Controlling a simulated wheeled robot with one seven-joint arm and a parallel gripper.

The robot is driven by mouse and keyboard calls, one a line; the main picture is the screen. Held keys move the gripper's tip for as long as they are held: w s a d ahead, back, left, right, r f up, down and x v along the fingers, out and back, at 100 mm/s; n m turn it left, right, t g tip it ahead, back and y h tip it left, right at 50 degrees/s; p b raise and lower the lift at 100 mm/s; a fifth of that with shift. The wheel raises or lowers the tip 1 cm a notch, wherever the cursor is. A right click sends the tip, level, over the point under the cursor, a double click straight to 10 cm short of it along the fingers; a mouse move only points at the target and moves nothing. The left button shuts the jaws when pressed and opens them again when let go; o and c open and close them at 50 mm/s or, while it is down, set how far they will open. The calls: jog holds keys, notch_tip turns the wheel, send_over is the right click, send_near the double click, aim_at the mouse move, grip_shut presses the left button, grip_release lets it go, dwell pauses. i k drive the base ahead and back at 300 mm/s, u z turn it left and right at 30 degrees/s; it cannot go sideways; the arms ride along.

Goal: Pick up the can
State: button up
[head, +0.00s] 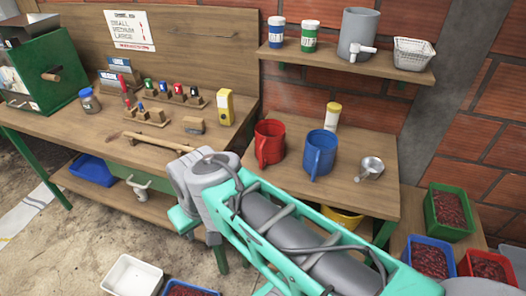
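No thing is clearly marked as the can. A grey cylindrical container with a white spout or tap (357,33) stands upright on the wall shelf. A red mug-like can with a side handle (269,142) and a blue one (320,153) stand upright on the lower wooden bench, with a small metal pan (371,167) to their right. My arm reaches from the lower right to in front of the bench, its grey joint near the bench's left end. My gripper's fingers do not show, so what they hold cannot be seen.
The shelf (345,64) also holds a blue-white jar (276,32), a green-white jar (309,36) and a white basket (411,53). A yellow-lidded jar (332,116) stands behind the blue can. The left bench (60,125) holds small items. Crates of red cherries (448,208) stand at lower right.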

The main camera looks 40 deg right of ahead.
aim_at(271, 135)
jog(key=u, duration=1)
jog(key=k, duration=0.95)
jog(key=z, duration=0.75)
jog(key=i, duration=0.9)
jog(key=u, duration=0.1)
